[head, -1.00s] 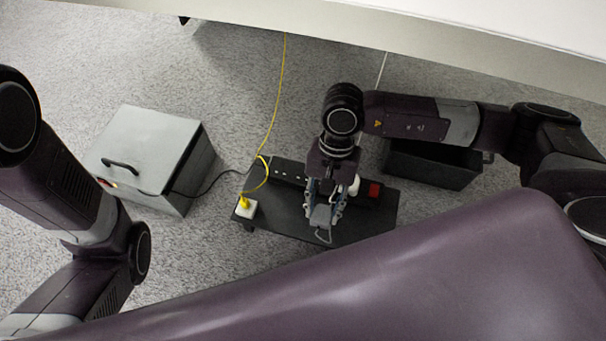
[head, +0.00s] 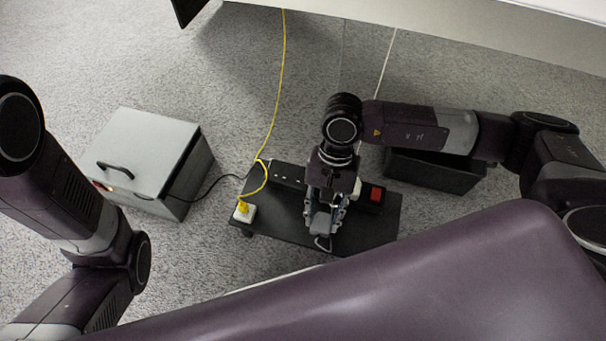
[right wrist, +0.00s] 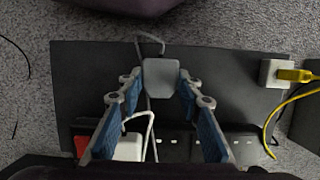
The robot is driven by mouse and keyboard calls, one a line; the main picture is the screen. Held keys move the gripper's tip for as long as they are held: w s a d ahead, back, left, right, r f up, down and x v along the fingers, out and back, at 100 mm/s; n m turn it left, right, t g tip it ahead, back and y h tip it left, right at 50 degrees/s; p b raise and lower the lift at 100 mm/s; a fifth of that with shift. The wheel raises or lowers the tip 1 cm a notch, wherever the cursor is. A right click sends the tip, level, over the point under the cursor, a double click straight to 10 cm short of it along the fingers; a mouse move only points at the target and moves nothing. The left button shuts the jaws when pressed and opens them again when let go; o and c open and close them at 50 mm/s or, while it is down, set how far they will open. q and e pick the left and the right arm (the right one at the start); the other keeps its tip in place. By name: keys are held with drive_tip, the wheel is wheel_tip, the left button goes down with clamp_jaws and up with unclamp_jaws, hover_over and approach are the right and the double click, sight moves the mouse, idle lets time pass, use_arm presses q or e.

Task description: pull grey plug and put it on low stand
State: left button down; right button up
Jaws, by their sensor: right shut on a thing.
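My right gripper (head: 323,208) is shut on the grey plug (head: 321,224). The right wrist view shows the plug as a pale grey block (right wrist: 160,78) between the two blue-padded fingertips (right wrist: 160,84), with a grey cord looping from it. The plug is over the front part of the black low stand (head: 372,228), clear of the power strip (head: 288,174). I cannot tell whether it touches the stand's top. My left arm shows at the left of the head view, but its gripper is out of view.
A white block with a yellow plug (head: 243,208) sits at the stand's left end. A white plug (right wrist: 128,148) and a red switch (head: 376,193) are on the strip. A grey box (head: 148,150) stands left, a black bin (head: 430,172) behind right.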

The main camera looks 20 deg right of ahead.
sight(322, 219)
drive_tip(key=shift+f, duration=0.25)
drive_tip(key=o, duration=1.2)
drive_tip(key=shift+r, duration=0.15)
drive_tip(key=shift+p+v, duration=1.25)
drive_tip(key=shift+v, duration=1.1)
drive_tip(key=shift+w, duration=0.1)
drive_tip(key=shift+r, duration=0.1)
drive_tip(key=v, duration=1.1)
drive_tip(key=shift+w+r, duration=0.1)
drive_tip(key=shift+r, duration=0.3)
